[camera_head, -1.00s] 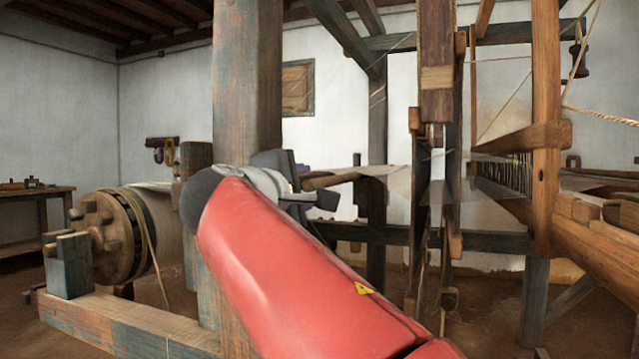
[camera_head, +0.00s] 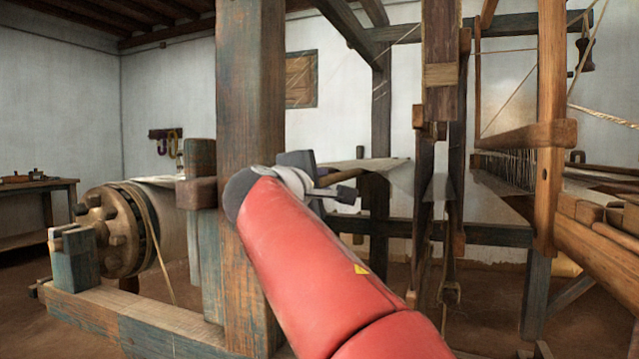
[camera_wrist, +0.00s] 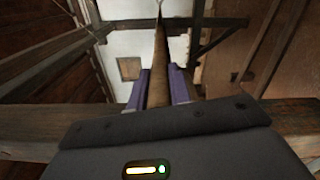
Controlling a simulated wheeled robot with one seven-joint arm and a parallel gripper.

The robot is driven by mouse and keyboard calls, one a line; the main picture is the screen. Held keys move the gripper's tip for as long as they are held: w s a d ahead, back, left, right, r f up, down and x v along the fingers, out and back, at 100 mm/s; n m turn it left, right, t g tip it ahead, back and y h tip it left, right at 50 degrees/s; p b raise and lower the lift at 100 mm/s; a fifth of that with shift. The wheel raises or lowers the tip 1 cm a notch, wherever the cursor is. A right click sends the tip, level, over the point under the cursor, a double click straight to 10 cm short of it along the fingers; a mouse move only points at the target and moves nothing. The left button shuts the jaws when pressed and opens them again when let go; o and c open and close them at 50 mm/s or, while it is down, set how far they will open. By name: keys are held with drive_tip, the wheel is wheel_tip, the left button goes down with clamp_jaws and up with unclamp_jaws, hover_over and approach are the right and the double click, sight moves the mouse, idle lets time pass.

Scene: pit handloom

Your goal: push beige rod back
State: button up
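The beige rod (camera_head: 342,176) shows in the head view as a short brownish length sticking out to the right of my gripper, past the thick post. In the wrist view the rod (camera_wrist: 158,75) runs away from me between the two purple fingers and narrows to a point with distance. My gripper (camera_wrist: 158,88) has a finger close against each side of the rod and appears shut on it. In the head view my gripper (camera_head: 335,186) is partly hidden behind my red arm, so the fingertips are hard to make out.
A thick wooden post (camera_head: 250,90) stands right beside my wrist. A wooden roller (camera_head: 110,240) is at left. Hanging beams (camera_head: 440,75) and the loom frame (camera_head: 551,130) stand at right. Pale cloth (camera_head: 375,163) stretches behind the rod.

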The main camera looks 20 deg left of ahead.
clamp_jaws()
drive_tip(key=shift+a+p, duration=0.3)
drive_tip(key=a+p, duration=0.1)
drive_tip(key=a, duration=0.1)
drive_tip(key=shift+w+a+r, duration=0.1)
drive_tip(key=shift+a, duration=0.2)
drive_tip(key=o, duration=0.8)
unclamp_jaws()
drive_tip(key=shift+a, duration=0.1)
drive_tip(key=shift+o, duration=0.2)
drive_tip(key=s+b, duration=0.1)
drive_tip(key=s, duration=0.6)
drive_tip(key=shift+s+a+b, duration=0.3)
drive_tip(key=shift+s+b, duration=0.1)
